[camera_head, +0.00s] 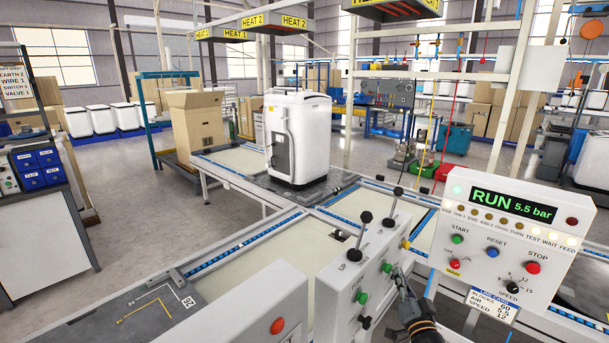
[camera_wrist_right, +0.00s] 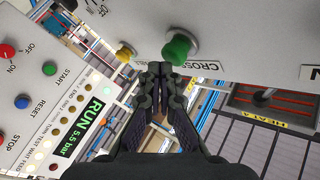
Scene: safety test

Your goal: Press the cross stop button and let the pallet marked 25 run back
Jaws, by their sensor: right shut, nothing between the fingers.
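My right gripper (camera_head: 402,283) is shut and empty beside the right side of the white lever box (camera_head: 345,318). In the right wrist view, its closed fingertips (camera_wrist_right: 160,68) are just below a green button (camera_wrist_right: 179,48), apart from it or touching; I cannot tell. A label beginning "CROSS" is beside that button, partly cut off. Two green buttons (camera_head: 387,267) show on the box in the head view. I cannot tell which button is the cross stop. A grey pallet (camera_head: 150,325) with a blurred number plate (camera_head: 188,301), perhaps 25, lies at lower left. My left gripper is out of view.
The control panel (camera_head: 500,235) at right reads RUN 5.5 bar, with a red STOP button (camera_head: 533,268). Black-knobbed levers (camera_head: 361,236) stand on the lever box. A red button (camera_head: 277,326) is on the front box. A white machine (camera_head: 298,135) stands on the conveyor behind.

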